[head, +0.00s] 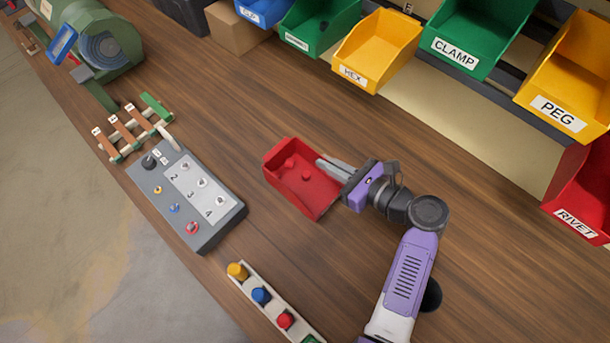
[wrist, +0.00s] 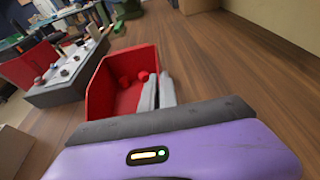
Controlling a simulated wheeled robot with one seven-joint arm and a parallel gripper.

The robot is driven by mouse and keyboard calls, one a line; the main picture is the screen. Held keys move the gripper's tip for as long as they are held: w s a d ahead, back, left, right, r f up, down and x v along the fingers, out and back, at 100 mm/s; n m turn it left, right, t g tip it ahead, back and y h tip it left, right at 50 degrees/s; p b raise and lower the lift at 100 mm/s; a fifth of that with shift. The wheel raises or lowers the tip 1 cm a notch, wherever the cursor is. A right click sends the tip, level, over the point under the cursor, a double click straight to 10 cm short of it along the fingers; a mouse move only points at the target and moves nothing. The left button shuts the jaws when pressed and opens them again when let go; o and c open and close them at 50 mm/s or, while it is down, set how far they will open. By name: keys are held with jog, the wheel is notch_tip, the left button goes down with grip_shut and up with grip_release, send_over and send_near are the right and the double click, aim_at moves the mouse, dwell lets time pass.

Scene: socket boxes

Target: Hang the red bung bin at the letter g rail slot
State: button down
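The red bin (head: 312,192) is at the middle of the workbench, with small red pieces inside, most likely the bungs. It also shows in the wrist view (wrist: 108,95), with its open top facing me. My gripper (head: 330,166) is at the bin's upper right wall. Its two grey fingers (wrist: 155,90) are close together with the bin's wall between them. I cannot tell whether the bin touches the bench. The rail (head: 490,82) runs along the upper right behind hanging bins. A letter E (head: 408,7) shows on it; I cannot make out a letter G.
Hanging bins include yellow HEX (head: 375,52), green CLAMP (head: 470,45), yellow PEG (head: 565,85) and red RIVET (head: 580,200). Gaps show between some. A grey switch box (head: 205,225), a peg strip (head: 290,318) and a small wooden rack (head: 128,130) stand left. The bench right of the gripper is clear.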

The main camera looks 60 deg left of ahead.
jog(key=shift+r, duration=0.2)
jog(key=shift+r+p, duration=1.1)
jog(key=shift+p, duration=0.25)
jog(key=shift+w+d+r+p, duration=0.1)
jog(key=shift+w+d+p, duration=0.45)
jog(key=shift+d, duration=1.05)
jog(key=shift+w+d+p, duration=0.2)
jog(key=shift+d+p, duration=0.5)
jog(key=shift+d, duration=0.95)
jog(key=shift+w+d+r+p, duration=0.1)
jog(key=shift+w+d+p, duration=0.45)
jog(key=shift+d, duration=1.05)
jog(key=shift+s, duration=0.15)
